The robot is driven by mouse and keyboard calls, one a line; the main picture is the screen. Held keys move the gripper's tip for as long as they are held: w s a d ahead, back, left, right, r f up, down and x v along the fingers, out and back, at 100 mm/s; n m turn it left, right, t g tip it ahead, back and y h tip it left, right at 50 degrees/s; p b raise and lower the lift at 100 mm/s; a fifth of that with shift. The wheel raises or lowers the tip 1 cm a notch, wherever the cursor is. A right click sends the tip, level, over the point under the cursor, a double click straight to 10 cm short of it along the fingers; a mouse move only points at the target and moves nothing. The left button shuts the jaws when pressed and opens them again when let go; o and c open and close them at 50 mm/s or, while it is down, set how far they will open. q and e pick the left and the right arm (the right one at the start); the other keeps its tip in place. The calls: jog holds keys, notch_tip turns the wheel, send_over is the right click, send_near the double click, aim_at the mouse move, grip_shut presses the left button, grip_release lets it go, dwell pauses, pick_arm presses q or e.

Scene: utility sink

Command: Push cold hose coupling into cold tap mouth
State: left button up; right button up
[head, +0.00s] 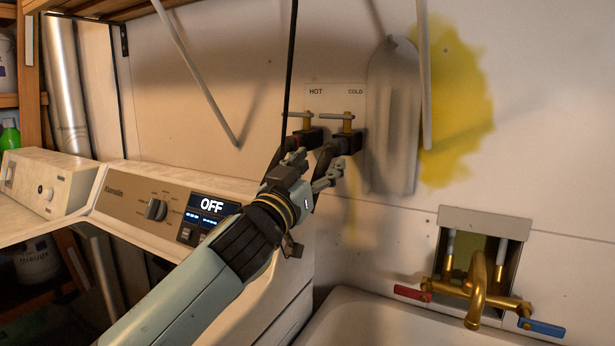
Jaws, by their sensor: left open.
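The cold tap (348,121) is a brass tap with a grey handle, under the COLD label on the wall plate. The hot tap (308,121) is beside it on the left, under HOT. My left gripper (326,150) is open just below the two taps, its fingers reaching up toward the wall. Dark blocky shapes show right under both tap mouths, the left one with a little red. I cannot tell whether these are hose couplings or fingertips, or whether anything touches the cold tap mouth. The cold hose is not clearly visible. My right gripper is not in view.
A washing machine (125,190) with an OFF display stands below left. A dark thin line (290,60) runs down near the hot tap. A sink (365,320) and brass faucet (478,285) are lower right.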

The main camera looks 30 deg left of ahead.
pick_arm(q)
jog(key=v, duration=0.4)
jog(key=shift+s, duration=0.4)
jog(key=shift+d+f, duration=0.1)
jog(key=shift+f, duration=0.05)
